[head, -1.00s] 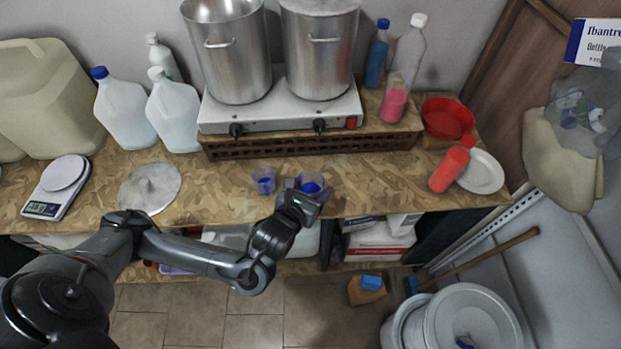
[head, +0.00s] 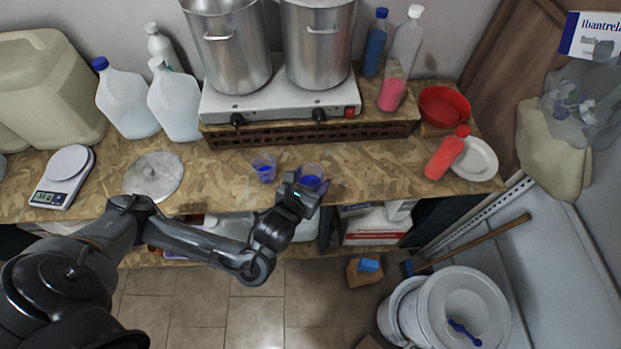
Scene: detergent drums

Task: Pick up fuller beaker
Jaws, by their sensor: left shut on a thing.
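Two small clear beakers with blue liquid are near the front edge of the wooden worktop (head: 215,180). The left beaker (head: 264,168) stands free on the worktop. The right beaker (head: 312,176) shows the larger patch of blue and is the one at my left gripper (head: 307,187). That gripper reaches in from the front and is shut on the right beaker, its hand covering the beaker's near side. The fingertips are too small to see clearly, and I cannot tell whether the beaker's base touches the worktop. My right gripper is not in view.
Behind the beakers, a hot plate (head: 280,106) with two steel pots sits on a raised shelf. A round metal lid (head: 154,176) and a scale (head: 64,178) lie left. A red bottle (head: 446,154) lies at right by a white plate (head: 478,160). The worktop between is clear.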

